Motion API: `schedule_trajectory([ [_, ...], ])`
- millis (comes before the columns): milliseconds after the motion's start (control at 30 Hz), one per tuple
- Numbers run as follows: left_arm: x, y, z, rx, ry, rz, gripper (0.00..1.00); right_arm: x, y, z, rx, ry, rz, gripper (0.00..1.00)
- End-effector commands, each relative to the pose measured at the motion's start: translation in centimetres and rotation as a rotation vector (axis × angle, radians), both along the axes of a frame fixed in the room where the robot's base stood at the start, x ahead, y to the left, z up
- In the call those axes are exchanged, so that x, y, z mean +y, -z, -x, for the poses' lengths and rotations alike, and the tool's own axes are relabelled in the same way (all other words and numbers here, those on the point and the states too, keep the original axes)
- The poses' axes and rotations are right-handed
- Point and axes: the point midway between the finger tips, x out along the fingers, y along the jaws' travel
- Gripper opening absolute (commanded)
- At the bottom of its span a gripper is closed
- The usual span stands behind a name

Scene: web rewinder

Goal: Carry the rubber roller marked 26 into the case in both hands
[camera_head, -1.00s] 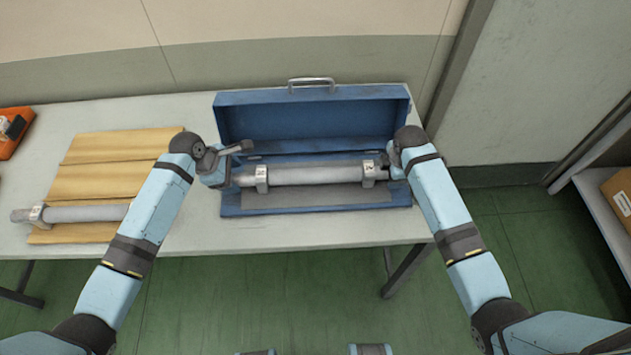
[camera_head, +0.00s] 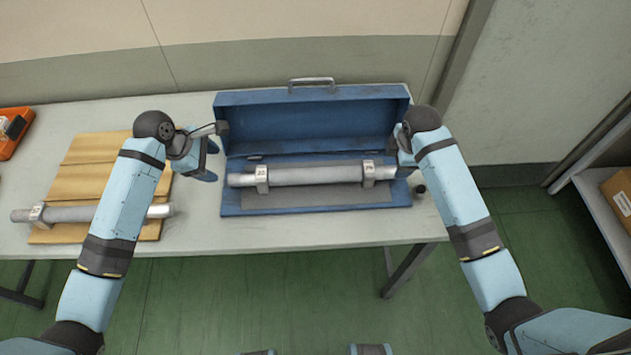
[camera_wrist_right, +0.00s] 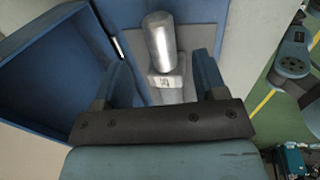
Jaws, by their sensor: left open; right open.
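The rubber roller (camera_head: 315,175) lies level inside the open blue case (camera_head: 232,199), on its grey lining. It has a grey body, a collar block with a small label near each end, and bare metal ends. The label marks are too small to read surely. My left gripper (camera_head: 213,160) is open and empty, left of the case and apart from the roller. My right gripper (camera_head: 414,178) is open at the case's right end.
An orange bin (camera_head: 14,130) stands at the far left. The case lid (camera_head: 312,115) stands open at the back. A shelf with a carton (camera_head: 620,195) is at the right.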

Motion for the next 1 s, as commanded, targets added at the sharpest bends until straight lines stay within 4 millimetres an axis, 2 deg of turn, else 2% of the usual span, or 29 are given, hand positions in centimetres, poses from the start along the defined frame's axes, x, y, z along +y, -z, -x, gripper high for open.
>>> schedule_trajectory([
  [133,0.0,0.0,0.0,0.0,0.0,0.0,0.66,0.0,-2.6,0.5,-0.002,-0.001,0.001,0.65],
  [333,0.0,0.0,0.0,0.0,0.0,0.0,0.66,0.0,-4.1,0.8,0.001,-0.001,0.0,0.65],
  [867,0.0,0.0,0.0,0.0,0.0,0.0,0.66,0.0,-4.3,0.8,0.001,0.0,0.0,0.65],
  [1000,-0.2,0.8,0.6,-0.033,0.033,-0.007,0.66,0.2,-3.3,1.5,-0.015,0.03,-0.017,0.65],
])
